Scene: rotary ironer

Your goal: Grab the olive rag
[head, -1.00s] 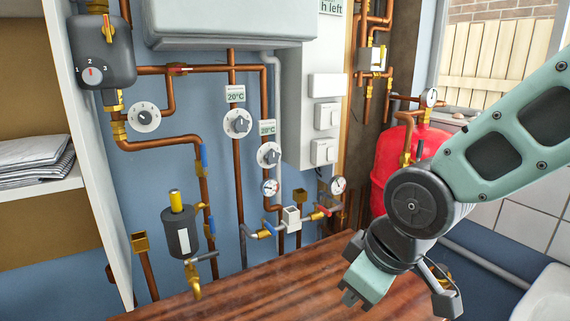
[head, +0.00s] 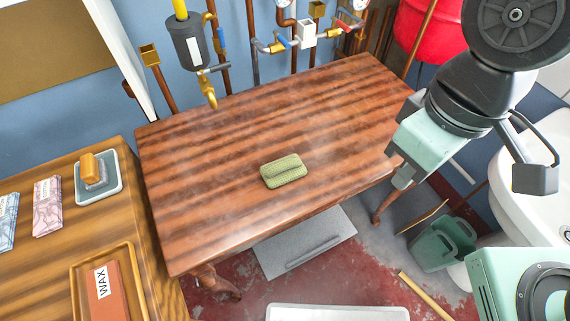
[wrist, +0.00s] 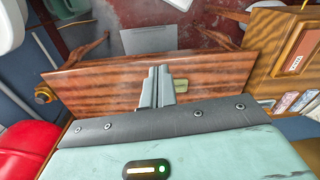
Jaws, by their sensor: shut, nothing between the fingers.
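The olive rag (head: 284,171) lies folded, a small textured pad, near the middle of the dark wooden table (head: 190,225). In the wrist view the olive rag (wrist: 180,86) shows just right of the fingers, partly hidden by them. My gripper (head: 402,178) hangs at the table's right end in the head view, above and well apart from the rag. In the wrist view my gripper (wrist: 157,84) has its two grey fingers together, with nothing held.
A lighter wooden counter at left bears a tray (head: 78,274) with a WAX block, a soap dish (head: 110,190) and patterned packets. Pipes and a brass tap (head: 210,98) stand behind the table. A white basin (head: 520,205) and green bucket (head: 430,250) are at right. The tabletop around the rag is clear.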

